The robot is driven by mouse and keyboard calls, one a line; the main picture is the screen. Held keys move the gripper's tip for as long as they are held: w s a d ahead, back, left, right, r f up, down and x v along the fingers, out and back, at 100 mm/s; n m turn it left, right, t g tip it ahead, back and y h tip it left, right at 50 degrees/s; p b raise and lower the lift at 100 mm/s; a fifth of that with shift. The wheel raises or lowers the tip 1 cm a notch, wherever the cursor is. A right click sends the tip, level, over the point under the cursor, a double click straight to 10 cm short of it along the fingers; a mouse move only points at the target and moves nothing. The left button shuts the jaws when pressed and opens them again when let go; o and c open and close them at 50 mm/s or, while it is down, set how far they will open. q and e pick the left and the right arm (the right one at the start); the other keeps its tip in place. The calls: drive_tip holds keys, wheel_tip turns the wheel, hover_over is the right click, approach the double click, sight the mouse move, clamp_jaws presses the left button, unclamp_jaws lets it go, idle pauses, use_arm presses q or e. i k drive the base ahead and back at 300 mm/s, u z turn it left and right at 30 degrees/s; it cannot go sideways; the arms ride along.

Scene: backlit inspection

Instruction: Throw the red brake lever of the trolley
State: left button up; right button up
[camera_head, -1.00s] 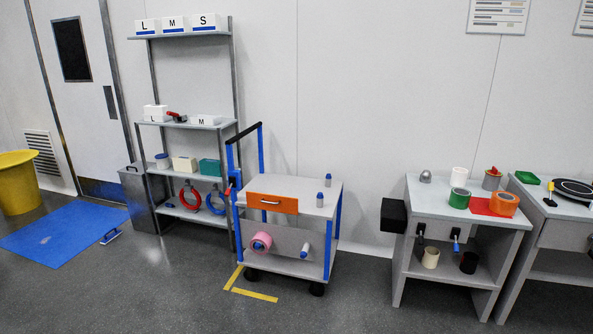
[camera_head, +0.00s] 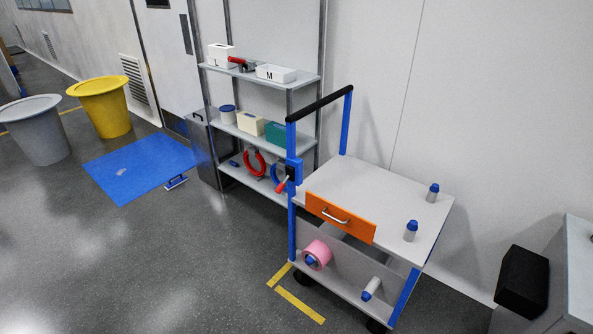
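The trolley (camera_head: 390,197) has blue posts, a grey top and an orange drawer front (camera_head: 340,217). It stands right of centre in the head view. The red brake lever (camera_head: 283,185) is on a dark mount on the trolley's left post, below the black push handle. The lever slants down to the left. Neither of my grippers shows in the view.
A grey shelf rack (camera_head: 262,78) stands behind the trolley. Yellow floor tape (camera_head: 299,305) lies in front of it. A blue mat (camera_head: 138,168), a yellow bin (camera_head: 103,106) and a grey bin (camera_head: 38,130) are at left. A grey bench with a black box (camera_head: 521,282) is at right. The floor at front left is clear.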

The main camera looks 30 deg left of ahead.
sight(280, 187)
drive_tip(key=i, duration=0.35)
drive_tip(key=u, duration=2.65)
drive_tip(key=i, duration=2.8)
drive_tip(key=z, duration=2.4)
